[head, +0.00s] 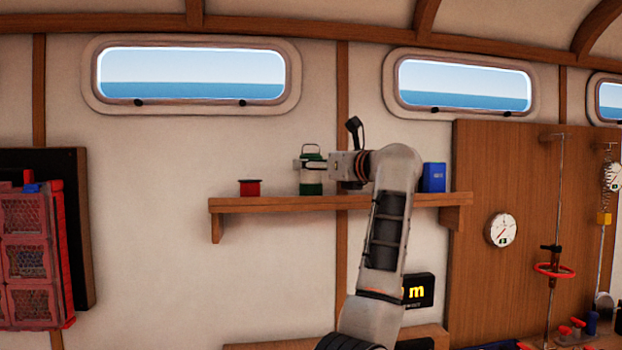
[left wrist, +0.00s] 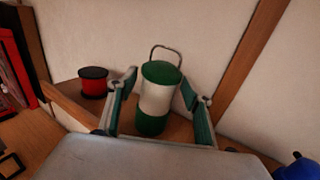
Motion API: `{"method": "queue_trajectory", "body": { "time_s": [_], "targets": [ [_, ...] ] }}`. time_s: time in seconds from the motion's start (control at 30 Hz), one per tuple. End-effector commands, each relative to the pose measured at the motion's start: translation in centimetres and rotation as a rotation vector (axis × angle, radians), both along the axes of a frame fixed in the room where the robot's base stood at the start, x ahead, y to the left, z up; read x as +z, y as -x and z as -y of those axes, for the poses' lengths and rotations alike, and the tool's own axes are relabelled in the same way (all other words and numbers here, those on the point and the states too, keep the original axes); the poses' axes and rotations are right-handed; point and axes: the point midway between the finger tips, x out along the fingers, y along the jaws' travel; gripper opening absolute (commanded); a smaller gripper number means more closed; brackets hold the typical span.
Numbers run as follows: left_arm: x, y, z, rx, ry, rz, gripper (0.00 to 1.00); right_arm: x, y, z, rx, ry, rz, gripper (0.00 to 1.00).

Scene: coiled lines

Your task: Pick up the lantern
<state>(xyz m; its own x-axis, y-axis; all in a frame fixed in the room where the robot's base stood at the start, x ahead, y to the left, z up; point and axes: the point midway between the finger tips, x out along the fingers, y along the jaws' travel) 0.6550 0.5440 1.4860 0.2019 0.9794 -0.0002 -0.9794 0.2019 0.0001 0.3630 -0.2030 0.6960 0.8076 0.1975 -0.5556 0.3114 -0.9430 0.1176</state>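The lantern (head: 311,188) stands upright on the wooden wall shelf. It has a green cap, a pale middle, a green base and a wire handle on top. In the left wrist view the lantern (left wrist: 155,100) is straight ahead, between the two fingers. My left gripper (head: 308,165) is level with the lantern's middle, coming from the right. Its fingers are open in the left wrist view (left wrist: 160,84), one on either side, with gaps showing beside the lantern's lower part. Contact at the fingertips is unclear. My right gripper is not in view.
A red spool with black ends (head: 250,188) stands left of the lantern on the shelf (head: 270,204). The wall is close behind the lantern. A board with a dial (head: 502,231) hangs on the right.

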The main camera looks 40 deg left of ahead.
Motion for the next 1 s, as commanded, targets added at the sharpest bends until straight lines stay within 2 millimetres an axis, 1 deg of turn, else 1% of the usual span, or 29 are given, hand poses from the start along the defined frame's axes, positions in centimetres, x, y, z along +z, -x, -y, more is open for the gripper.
{"method": "queue_trajectory", "body": {
  "time_s": [0.03, 0.13, 0.47, 0.67, 0.77, 0.87, 1.0],
  "targets": [
    [0.0, 0.0, 0.0, 0.000, 0.000, 0.000, 0.33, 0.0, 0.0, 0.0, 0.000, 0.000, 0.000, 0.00],
    [0.0, 0.0, 0.0, 0.000, 0.000, 0.000, 0.07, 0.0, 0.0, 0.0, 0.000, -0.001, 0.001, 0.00],
    [0.2, 0.1, 0.0, 0.001, -0.002, 0.000, 0.07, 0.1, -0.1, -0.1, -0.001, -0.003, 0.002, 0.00],
    [1.3, 0.0, 0.0, 0.001, -0.002, 0.001, 0.07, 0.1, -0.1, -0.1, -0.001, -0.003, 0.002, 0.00],
    [2.6, 0.1, 0.0, 0.001, -0.002, 0.002, 0.07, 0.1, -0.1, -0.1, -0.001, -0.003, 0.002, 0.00],
    [4.4, 0.1, 0.0, 0.001, -0.003, 0.002, 0.07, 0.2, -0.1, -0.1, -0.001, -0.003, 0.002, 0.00],
    [7.3, 0.1, 0.0, 0.000, -0.002, 0.002, 0.07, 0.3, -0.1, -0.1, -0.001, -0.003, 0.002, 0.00]
  ]
}}
